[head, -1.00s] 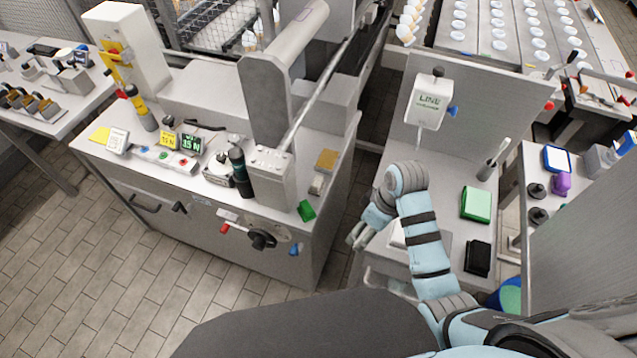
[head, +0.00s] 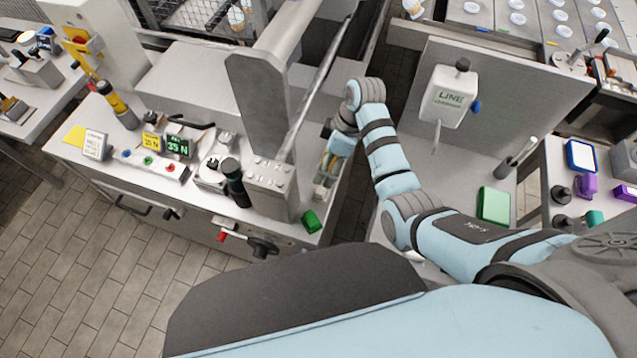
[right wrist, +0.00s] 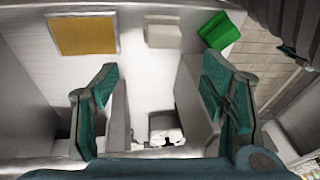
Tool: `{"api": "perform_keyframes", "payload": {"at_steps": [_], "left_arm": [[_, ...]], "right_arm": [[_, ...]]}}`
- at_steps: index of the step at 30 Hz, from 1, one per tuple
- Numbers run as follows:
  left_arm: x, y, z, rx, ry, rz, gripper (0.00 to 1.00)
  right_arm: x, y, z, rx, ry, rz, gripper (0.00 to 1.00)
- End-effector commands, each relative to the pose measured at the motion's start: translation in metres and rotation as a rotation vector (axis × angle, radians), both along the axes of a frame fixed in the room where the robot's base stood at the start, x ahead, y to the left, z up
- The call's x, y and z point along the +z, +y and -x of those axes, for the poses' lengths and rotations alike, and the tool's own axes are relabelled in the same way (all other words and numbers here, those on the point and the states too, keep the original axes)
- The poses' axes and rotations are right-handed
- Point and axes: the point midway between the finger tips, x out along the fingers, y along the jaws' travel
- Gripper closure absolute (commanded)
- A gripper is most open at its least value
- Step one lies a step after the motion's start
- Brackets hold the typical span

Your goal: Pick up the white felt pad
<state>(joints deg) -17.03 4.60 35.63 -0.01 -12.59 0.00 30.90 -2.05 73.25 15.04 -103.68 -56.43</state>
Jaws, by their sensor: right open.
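The pale, whitish block-like pad (right wrist: 163,32), which looks like the white felt pad, lies on the light counter top in the right wrist view. It is between a tan square pad and a green block. My right gripper (right wrist: 158,85) is open, with a teal finger on each side and nothing held. The pad is ahead of the gap between the fingers and apart from them. My left gripper is not in view.
The tan pad (right wrist: 82,35) and green block (right wrist: 220,30) flank the pale pad. In the head view the machine's grey column (head: 262,120) stands left of my gripper. A dark gap (head: 352,205) separates this counter from the LINE station's bench, where a green pad (head: 494,205) lies.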

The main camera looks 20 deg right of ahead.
Motion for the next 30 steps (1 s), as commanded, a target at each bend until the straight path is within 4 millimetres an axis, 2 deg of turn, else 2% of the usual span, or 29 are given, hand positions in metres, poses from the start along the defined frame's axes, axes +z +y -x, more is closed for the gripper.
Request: {"api": "perform_keyframes", "payload": {"at_steps": [1, 3, 7, 11, 15, 22, 30], "left_arm": [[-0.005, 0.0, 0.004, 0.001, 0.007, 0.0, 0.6], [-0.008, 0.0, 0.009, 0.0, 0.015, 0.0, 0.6], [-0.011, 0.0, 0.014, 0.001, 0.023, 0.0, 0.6], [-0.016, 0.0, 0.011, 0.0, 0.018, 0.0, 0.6], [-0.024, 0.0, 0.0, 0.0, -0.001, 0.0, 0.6], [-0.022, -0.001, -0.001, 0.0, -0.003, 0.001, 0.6], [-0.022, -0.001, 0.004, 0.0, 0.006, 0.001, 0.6]], "right_arm": [[-0.016, 0.002, 0.001, -0.004, 0.004, 0.0, 0.34], [-0.032, 0.004, 0.001, -0.009, 0.004, 0.001, 0.34], [-0.048, 0.008, 0.001, -0.011, 0.002, 0.001, 0.34], [-0.071, 0.013, 0.001, -0.008, 0.003, 0.001, 0.34], [-0.095, 0.019, 0.002, -0.007, 0.003, 0.002, 0.34], [-0.096, 0.021, 0.001, -0.007, -0.001, 0.002, 0.34], [-0.095, 0.021, 0.001, -0.007, 0.001, 0.002, 0.77]]}}
